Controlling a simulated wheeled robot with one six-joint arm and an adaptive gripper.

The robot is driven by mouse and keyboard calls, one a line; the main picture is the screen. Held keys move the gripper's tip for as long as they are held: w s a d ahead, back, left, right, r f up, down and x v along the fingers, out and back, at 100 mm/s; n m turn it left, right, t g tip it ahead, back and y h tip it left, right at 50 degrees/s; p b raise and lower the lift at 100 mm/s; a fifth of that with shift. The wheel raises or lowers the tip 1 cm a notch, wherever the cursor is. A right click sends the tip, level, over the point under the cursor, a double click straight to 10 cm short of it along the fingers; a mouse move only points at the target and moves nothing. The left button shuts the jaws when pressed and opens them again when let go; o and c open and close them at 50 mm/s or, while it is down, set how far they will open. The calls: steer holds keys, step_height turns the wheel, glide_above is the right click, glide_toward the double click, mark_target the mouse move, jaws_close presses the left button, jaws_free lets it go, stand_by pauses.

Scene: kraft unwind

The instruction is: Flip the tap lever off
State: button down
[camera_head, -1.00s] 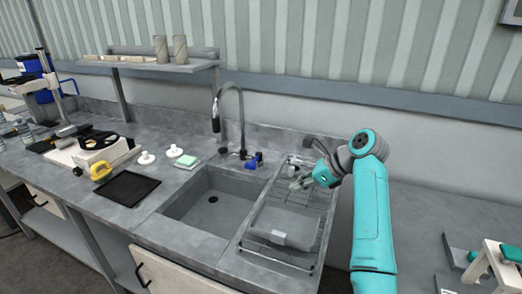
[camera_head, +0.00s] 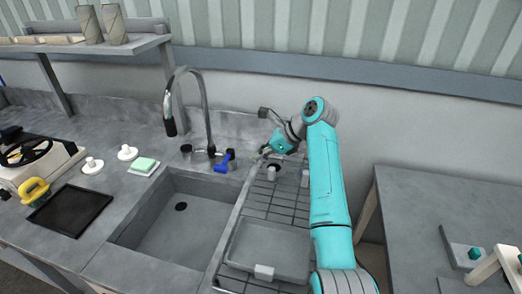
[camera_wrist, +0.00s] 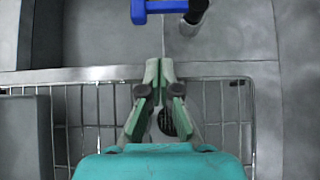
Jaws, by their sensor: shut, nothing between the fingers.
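The tap (camera_head: 207,110) is a tall curved dark-metal spout behind the sink. Its blue lever (camera_head: 224,161) sticks out at the right of the tap base. In the wrist view the blue lever (camera_wrist: 165,7) shows at the top edge, ahead of the fingertips and apart from them. My gripper (camera_head: 262,153) is to the right of the lever, above the back of the wire rack. In the wrist view my gripper (camera_wrist: 159,66) has its fingertips together with nothing between them. The spout is mostly out of the wrist view.
The sink basin (camera_head: 140,225) is empty in front of the tap. The wire dish rack (camera_head: 222,270) with a grey tray (camera_head: 262,243) stands right of it. A green-and-white sponge (camera_head: 144,164) and white knobs lie left. The shelf (camera_head: 85,43) is at the back left.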

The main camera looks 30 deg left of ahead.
mark_target(223, 162)
steer(key=x, duration=0.6)
steer(key=shift+s+a, duration=0.1)
steer(key=shift+a, duration=0.05)
steer(key=shift+s+a, duration=0.2)
steer(key=shift+a, duration=0.6)
steer(key=shift+s+a, duration=0.2)
steer(key=shift+a, duration=0.65)
steer(key=shift+a, duration=0.1)
